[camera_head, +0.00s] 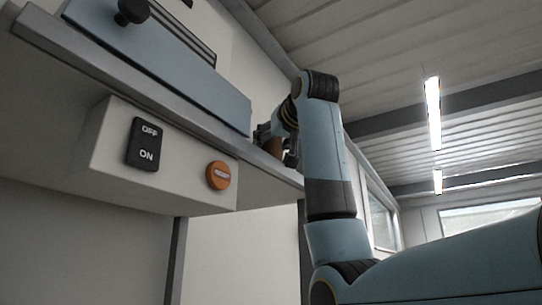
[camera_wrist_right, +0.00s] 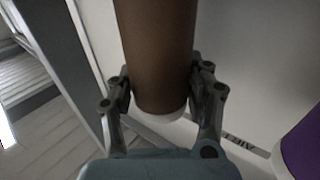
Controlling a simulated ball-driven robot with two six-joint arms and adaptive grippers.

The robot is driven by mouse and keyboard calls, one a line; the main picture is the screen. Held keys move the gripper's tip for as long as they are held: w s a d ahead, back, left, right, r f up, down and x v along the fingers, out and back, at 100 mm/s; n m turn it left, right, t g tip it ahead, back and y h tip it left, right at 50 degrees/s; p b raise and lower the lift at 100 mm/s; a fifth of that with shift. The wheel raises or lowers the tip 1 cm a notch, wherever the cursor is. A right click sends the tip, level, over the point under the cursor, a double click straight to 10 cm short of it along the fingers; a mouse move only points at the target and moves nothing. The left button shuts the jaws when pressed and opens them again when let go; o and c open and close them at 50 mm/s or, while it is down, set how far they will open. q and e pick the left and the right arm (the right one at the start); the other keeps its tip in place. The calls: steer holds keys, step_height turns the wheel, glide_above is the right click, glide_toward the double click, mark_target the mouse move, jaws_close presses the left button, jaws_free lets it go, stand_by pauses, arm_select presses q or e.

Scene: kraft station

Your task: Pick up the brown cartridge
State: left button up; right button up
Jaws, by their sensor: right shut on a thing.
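The brown cartridge (camera_wrist_right: 157,55) is a brown cylinder with a pale rounded end. It fills the upper middle of the right wrist view and runs out of the top edge. In the head view a small part of the brown cartridge (camera_head: 275,147) shows beside the gripper. My right gripper (camera_wrist_right: 160,88) has a finger on each side of the cartridge and is shut on it. In the head view my right gripper (camera_head: 277,143) is at the right end of the shelf, partly hidden by its own arm. My left gripper is not in view.
A grey-edged shelf (camera_head: 120,80) carries a blue panel (camera_head: 165,60) with a black knob. Below is a box with an OFF/ON switch (camera_head: 145,144) and an orange knob (camera_head: 219,175). A purple thing (camera_wrist_right: 301,148) is at the lower right of the wrist view.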

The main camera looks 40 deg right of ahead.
steer(key=shift+c, duration=1.1)
steer(key=shift+r, duration=0.15)
